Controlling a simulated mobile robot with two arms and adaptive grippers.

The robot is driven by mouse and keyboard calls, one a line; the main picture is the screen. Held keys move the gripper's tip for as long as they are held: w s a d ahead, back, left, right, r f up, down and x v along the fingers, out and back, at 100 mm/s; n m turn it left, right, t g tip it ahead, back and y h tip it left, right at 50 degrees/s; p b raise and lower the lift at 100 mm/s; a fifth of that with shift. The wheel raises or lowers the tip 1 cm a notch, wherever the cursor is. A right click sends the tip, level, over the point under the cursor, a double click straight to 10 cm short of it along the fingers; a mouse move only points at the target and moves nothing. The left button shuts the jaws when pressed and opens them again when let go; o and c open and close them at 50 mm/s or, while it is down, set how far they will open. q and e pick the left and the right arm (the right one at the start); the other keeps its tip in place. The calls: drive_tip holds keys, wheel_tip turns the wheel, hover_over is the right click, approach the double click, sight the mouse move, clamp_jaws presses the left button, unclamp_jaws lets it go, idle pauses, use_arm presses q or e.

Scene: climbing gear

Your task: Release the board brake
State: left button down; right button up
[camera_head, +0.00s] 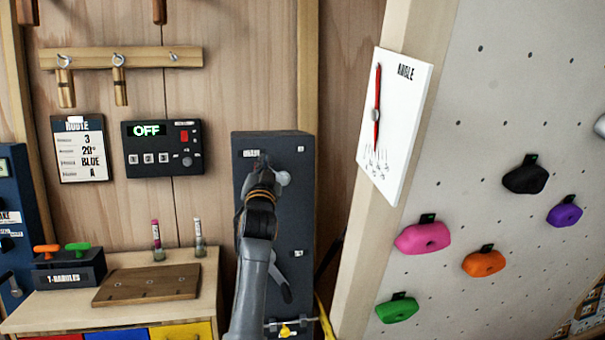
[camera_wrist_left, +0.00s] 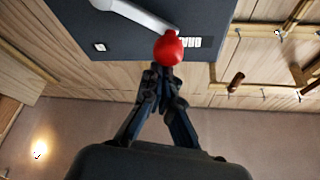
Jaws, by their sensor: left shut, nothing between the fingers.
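The dark brake box (camera_head: 302,222) stands against the wooden wall, left of the climbing board. My left gripper (camera_head: 262,165) is in front of its upper part and hides some of it. In the left wrist view the brake lever (camera_wrist_left: 135,12) is a pale bar ending in a red ball knob (camera_wrist_left: 168,48), beside a partly hidden label that starts "BRA". The shut, empty fingertips (camera_wrist_left: 160,72) are right by the knob in that view; I cannot tell whether they touch it. In the head view a grey round part (camera_head: 282,178) shows beside the gripper. My right gripper is not in view.
The angle plate (camera_head: 402,125) with a red pointer is on the board's edge, right of the box. A control panel (camera_head: 162,148) reading "OFF" is on the wall. A bench (camera_head: 205,262) stands left of my arm. A lower lever (camera_head: 278,282) is on the box.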

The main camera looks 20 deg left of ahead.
use_arm(q)
drive_tip(key=shift+n, duration=0.5)
drive_tip(key=shift+s+a+f+b, duration=0.2)
drive_tip(key=shift+a+f+b, duration=0.2)
drive_tip(key=shift+f, duration=0.35)
drive_tip(key=shift+s+a+f+b, duration=0.3)
drive_tip(key=shift+f+b, duration=0.1)
drive_tip(key=shift+f, duration=0.4)
drive_tip(key=shift+s+a+f+b, duration=0.15)
drive_tip(key=shift+a+f+b, duration=0.25)
drive_tip(key=shift+f, duration=0.35)
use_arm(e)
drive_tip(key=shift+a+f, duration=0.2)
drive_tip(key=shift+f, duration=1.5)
use_arm(q)
drive_tip(key=shift+f, duration=0.1)
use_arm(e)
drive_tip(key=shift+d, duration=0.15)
